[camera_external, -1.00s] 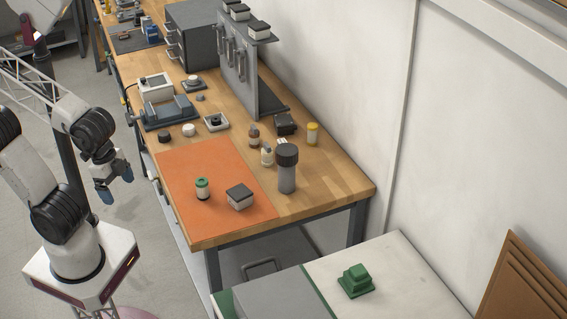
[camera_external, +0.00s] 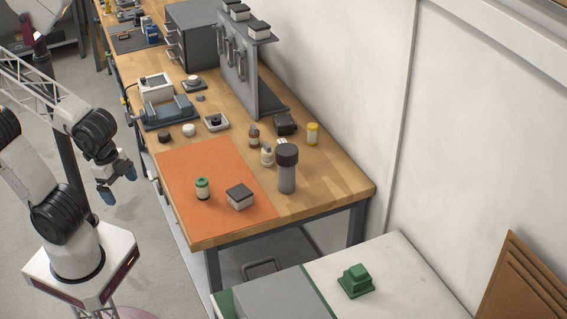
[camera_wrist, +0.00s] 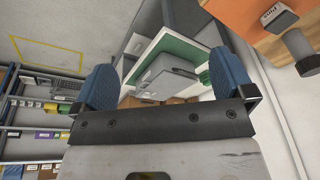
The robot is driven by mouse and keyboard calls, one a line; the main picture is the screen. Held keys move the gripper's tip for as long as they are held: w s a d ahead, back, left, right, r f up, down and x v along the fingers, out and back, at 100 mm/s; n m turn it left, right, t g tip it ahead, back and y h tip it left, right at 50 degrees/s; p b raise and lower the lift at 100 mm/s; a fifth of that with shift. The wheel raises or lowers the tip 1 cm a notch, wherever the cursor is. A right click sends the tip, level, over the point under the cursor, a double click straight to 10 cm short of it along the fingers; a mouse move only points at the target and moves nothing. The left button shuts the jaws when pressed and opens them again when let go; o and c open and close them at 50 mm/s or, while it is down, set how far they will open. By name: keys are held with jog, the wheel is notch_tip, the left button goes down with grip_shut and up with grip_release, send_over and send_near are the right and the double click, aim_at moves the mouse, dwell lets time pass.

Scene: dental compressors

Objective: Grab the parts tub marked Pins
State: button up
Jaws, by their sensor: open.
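A squat, pale tub with a dark square lid (camera_external: 240,198) stands on the orange mat (camera_external: 215,221) near the bench's front end. My gripper (camera_external: 119,184) is open and empty, left of the bench and well apart from the tub. Its blue fingers (camera_wrist: 167,82) are spread in the wrist view.
A green-capped jar (camera_external: 202,188) stands left of the tub. A tall grey dark-capped cylinder (camera_external: 287,171) stands to its right, with small bottles (camera_external: 267,156) behind. A vise-like tool (camera_external: 169,112) is farther back. The bench's left edge lies between my gripper and the mat.

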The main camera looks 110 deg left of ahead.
jog(key=w+a+f+m+y, duration=0.4)
jog(key=a+m, duration=0.1)
jog(key=a, duration=0.3)
jog(key=w+a+f+m+t+y, duration=0.1)
jog(key=w+a+f+m+y, duration=0.25)
jog(key=a+m, duration=0.35)
jog(key=w+a+f+m+y, duration=0.4)
jog(key=w+a+f, duration=0.1)
jog(key=a, duration=0.3)
jog(key=m+t, duration=0.3)
jog(key=m, duration=0.3)
send_near(240, 194)
jog(key=a, duration=0.2)
jog(key=shift+s+a+f, duration=0.25)
jog(key=shift+a+f, duration=0.05)
jog(key=shift+a, duration=0.1)
jog(key=shift+w+a+f+m, duration=0.1)
jog(key=shift+w+f+m, duration=0.2)
jog(key=shift+f+m, duration=0.5)
jog(key=shift+r, duration=0.1)
jog(key=shift+a, duration=0.15)
jog(key=shift+x, duration=1.2)
jog(key=shift+w, duration=0.1)
jog(key=shift+x, duration=2.55)
